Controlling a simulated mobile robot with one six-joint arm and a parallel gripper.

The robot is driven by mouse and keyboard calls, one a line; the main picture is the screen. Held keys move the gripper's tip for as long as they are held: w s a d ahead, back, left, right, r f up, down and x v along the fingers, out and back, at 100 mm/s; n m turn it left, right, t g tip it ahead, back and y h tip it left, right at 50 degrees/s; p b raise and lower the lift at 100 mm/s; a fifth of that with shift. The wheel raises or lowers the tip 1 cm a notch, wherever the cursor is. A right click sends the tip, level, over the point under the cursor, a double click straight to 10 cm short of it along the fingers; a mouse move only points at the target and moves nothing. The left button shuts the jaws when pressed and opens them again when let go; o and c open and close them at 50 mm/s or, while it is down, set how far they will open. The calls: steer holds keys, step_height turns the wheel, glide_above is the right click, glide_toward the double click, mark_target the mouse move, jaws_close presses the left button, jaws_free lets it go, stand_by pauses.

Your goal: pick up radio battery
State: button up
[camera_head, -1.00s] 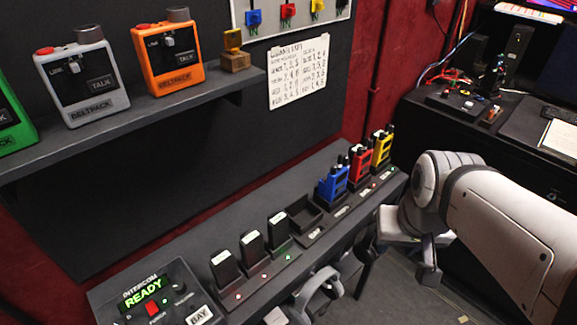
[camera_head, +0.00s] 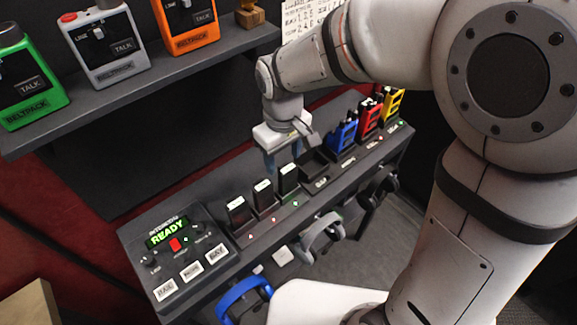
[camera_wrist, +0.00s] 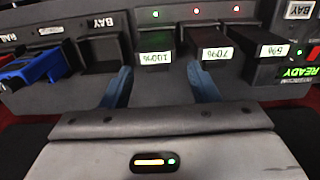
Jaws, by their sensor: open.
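Three black radio batteries stand in a row of charger slots. In the wrist view they are the 100% battery (camera_wrist: 154,40) with a green light, the 70% battery (camera_wrist: 212,42) and a battery with a low reading, perhaps 5% (camera_wrist: 268,42), both with red lights. In the head view the green-lit one (camera_head: 288,179) is at the right of the three, with the others (camera_head: 263,195) (camera_head: 237,212) to its left. My gripper (camera_wrist: 160,86) is open and empty, its blue fingers spread to either side of the 100% battery's line. In the head view it hangs just behind that battery (camera_head: 284,157).
An empty bay (camera_head: 313,163) lies right of the batteries, then blue (camera_head: 342,136), red (camera_head: 369,118) and yellow (camera_head: 392,104) radios. An intercom panel (camera_head: 178,245) reading READY is at the left. A shelf (camera_head: 150,80) with beltpacks overhangs behind. Headsets hang along the front edge.

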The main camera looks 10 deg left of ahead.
mark_target(288, 176)
steer(key=f, duration=0.4)
steer(key=d+f+p, duration=0.1)
steer(key=f, duration=0.2)
steer(key=shift+s, duration=0.1)
steer(key=shift+c, duration=0.4)
steer(key=c, duration=0.7)
